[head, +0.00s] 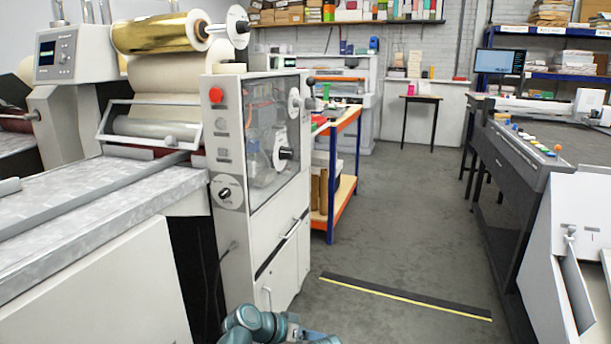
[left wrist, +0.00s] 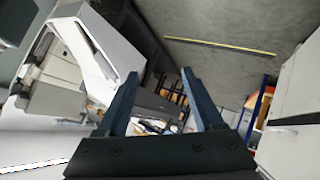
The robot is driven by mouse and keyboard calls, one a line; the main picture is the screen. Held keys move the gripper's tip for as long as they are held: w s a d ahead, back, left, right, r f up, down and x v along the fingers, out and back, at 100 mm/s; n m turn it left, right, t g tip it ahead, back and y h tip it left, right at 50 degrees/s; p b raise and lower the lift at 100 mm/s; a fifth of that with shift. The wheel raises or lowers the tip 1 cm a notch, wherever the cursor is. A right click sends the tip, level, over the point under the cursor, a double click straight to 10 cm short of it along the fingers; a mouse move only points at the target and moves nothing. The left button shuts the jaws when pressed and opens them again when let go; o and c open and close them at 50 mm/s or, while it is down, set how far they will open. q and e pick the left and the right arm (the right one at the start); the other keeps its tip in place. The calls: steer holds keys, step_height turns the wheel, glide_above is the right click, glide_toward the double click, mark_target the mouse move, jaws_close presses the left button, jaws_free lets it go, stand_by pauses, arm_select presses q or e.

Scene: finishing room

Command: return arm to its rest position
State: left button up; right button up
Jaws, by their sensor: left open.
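My left gripper (left wrist: 158,73) shows in the left wrist view with its two dark blue fingers spread apart and nothing between them. In the head view only teal and bluish parts of my left arm show at the bottom edge, low in front of the white laminating machine (head: 262,240). The fingertips cannot be made out there. No part of my right gripper shows in either view.
The machine with a gold roll (head: 160,35) stands close on the left. A blue and orange workbench (head: 333,185) is behind it. A long dark machine (head: 500,160) and a white unit (head: 585,230) stand right. Grey floor (head: 410,220) between is clear, with a yellow-edged strip (head: 405,296).

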arm_select(q)
steer(key=s+a+f+n+g+y, duration=0.1)
steer(key=s+a+f+g+y, duration=0.1)
steer(key=s+a+f+y, duration=0.3)
steer(key=s+a+f+g+y, duration=0.1)
steer(key=s+y, duration=0.1)
steer(key=s, duration=0.4)
steer(key=s+a+f+n+g+y, duration=0.1)
steer(key=s+a+f+g+y, duration=0.1)
steer(key=s+a+f+y, duration=0.3)
step_height(320, 180, up, 32)
steer(key=d+h+p, duration=0.1)
steer(key=d+p, duration=0.1)
steer(key=p, duration=2.8)
steer(key=shift+r, duration=0.15)
steer(key=shift+s+d, duration=0.1)
